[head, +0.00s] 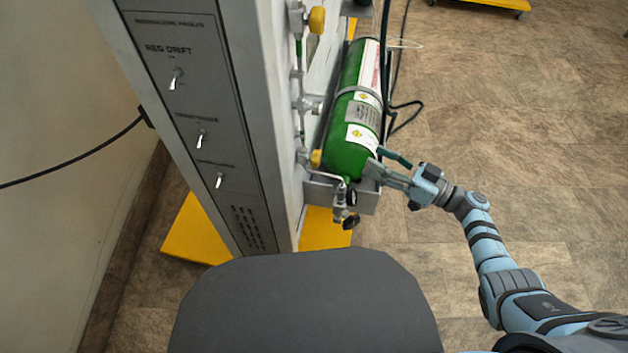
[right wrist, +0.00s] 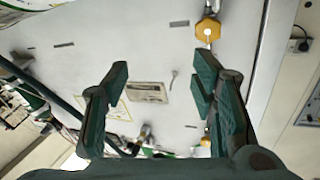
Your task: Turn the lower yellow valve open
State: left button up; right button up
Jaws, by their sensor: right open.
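The lower yellow valve (head: 316,158) sits on the side of the grey panel, left of the green cylinder's lower end. The upper yellow valve (head: 316,20) is higher on the same side. My right gripper (head: 376,160) is open and empty, at the cylinder's lower end and apart from the lower valve, to its right. In the right wrist view the open fingers (right wrist: 160,75) face a pale panel. A yellow knob (right wrist: 208,29) shows above the right finger; I cannot tell which valve it is. My left gripper is not in view.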

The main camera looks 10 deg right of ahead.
aim_at(320, 158)
jog(key=a+n+g, duration=0.1)
jog(key=a+g, duration=0.1)
jog(key=a, duration=0.1)
jog(key=a+n+g+y+b, duration=0.1)
jog(key=a+g, duration=0.1)
jog(key=a, duration=0.1)
jog(key=a+r+n+g+y, duration=0.1)
jog(key=a, duration=0.2)
jog(key=shift+a+g+b, duration=0.3)
jog(key=shift+g, duration=0.1)
jog(key=b+x, duration=0.1)
jog(key=x, duration=0.5)
jog(key=shift+r, duration=0.1)
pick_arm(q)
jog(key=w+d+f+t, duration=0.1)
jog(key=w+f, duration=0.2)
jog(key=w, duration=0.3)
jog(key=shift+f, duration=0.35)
